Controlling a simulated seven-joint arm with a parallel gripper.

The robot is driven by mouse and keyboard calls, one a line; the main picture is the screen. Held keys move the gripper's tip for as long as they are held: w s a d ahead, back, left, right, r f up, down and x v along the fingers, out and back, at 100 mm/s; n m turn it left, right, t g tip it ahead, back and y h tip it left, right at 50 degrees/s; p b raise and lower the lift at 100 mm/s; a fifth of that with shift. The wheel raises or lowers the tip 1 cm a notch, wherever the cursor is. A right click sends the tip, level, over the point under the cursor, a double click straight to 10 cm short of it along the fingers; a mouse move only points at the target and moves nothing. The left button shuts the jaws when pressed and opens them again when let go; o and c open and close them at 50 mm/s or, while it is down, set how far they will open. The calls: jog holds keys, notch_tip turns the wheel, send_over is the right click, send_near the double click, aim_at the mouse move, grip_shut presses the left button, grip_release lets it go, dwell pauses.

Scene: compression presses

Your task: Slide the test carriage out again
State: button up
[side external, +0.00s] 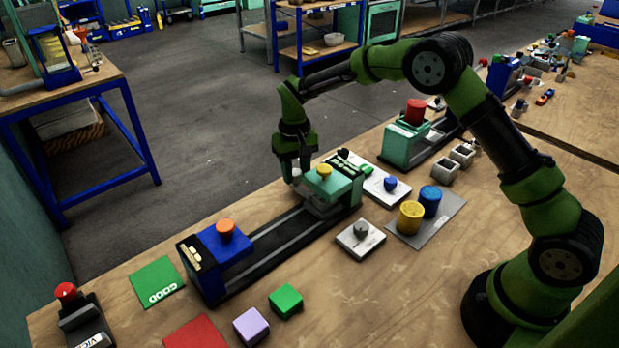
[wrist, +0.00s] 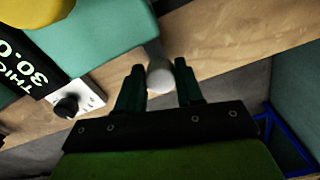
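The nearer press has a dark rail (side external: 280,240) with a blue block with an orange knob (side external: 226,231) at its left end and a teal head with a yellow knob (side external: 324,171) at its right end. A carriage under the teal head is hard to make out. My gripper (side external: 297,168) points down at the head's back left side. In the wrist view, a white ball knob (wrist: 160,76) sits between the fingertips of my gripper (wrist: 160,85), which appear to touch it on both sides.
Small white boxes with a grey knob (side external: 361,231) and a blue knob (side external: 390,184) stand beside the press. Yellow (side external: 411,217) and blue (side external: 430,201) cylinders stand on a grey plate. A second teal press (side external: 408,144) is behind. Green and lilac blocks lie in front.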

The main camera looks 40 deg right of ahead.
grip_shut()
jog(key=a, duration=1.2)
jog(key=o, duration=0.5)
grip_release()
jog(key=shift+r, duration=0.1)
notch_tip(320, 180, up, 17)
